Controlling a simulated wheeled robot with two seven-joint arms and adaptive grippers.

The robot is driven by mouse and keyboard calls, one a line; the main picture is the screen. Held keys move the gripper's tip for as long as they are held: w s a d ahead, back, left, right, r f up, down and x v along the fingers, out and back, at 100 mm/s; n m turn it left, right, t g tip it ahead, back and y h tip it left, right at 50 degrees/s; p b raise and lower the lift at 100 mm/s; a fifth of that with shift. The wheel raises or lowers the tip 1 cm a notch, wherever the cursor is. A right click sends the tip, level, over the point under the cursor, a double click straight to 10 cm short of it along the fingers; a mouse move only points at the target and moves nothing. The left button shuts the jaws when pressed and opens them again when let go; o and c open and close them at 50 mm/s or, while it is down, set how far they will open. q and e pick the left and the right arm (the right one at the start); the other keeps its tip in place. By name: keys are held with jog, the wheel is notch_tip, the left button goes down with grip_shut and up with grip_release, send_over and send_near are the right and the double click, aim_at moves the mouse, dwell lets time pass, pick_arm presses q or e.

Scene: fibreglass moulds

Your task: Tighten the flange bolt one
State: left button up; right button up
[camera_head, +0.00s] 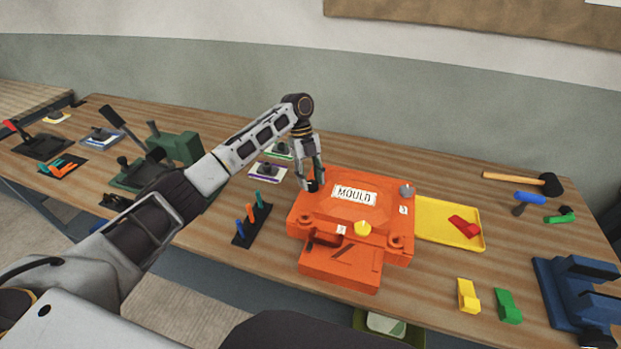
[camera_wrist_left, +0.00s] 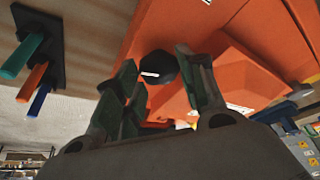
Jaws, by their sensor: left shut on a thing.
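The orange mould (camera_head: 350,210) with its "MOULD" label sits in the middle of the table. My left gripper (camera_head: 313,181) points down at its back left corner and is shut on a black bolt head (camera_head: 312,187). In the left wrist view the black bolt head (camera_wrist_left: 158,68) shows between the fingertips, with the orange mould (camera_wrist_left: 240,75) behind it. A yellow bolt head (camera_head: 363,228) is at the mould's front and a grey one (camera_head: 406,190) at its back right. Small number labels are too small to read surely. My right gripper is not in view.
A stand with coloured pegs (camera_head: 251,225) is left of the mould. A yellow tray (camera_head: 435,218) holding a red piece (camera_head: 464,226) lies to its right. A green clamp device (camera_head: 175,147), mallet (camera_head: 525,180) and blue vise (camera_head: 575,285) stand farther out.

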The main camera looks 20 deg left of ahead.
pick_arm(q)
jog(key=shift+w+r, duration=0.1)
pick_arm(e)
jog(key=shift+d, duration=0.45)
pick_arm(q)
jog(key=o, duration=1)
jog(key=shift+w+a+r, duration=0.15)
jog(key=shift+r, duration=0.4)
jog(key=v, duration=1)
jog(key=shift+r, duration=0.3)
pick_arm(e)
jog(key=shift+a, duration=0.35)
pick_arm(q)
jog(key=shift+w, duration=0.1)
jog(key=shift+r, duration=0.15)
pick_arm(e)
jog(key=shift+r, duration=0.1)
pick_arm(q)
notch_tip(320, 180, up, 9)
jog(key=p, duration=0.9)
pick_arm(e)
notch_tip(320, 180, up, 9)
pick_arm(q)
jog(key=shift+r+p, duration=0.4)
jog(key=shift+p, duration=0.15)
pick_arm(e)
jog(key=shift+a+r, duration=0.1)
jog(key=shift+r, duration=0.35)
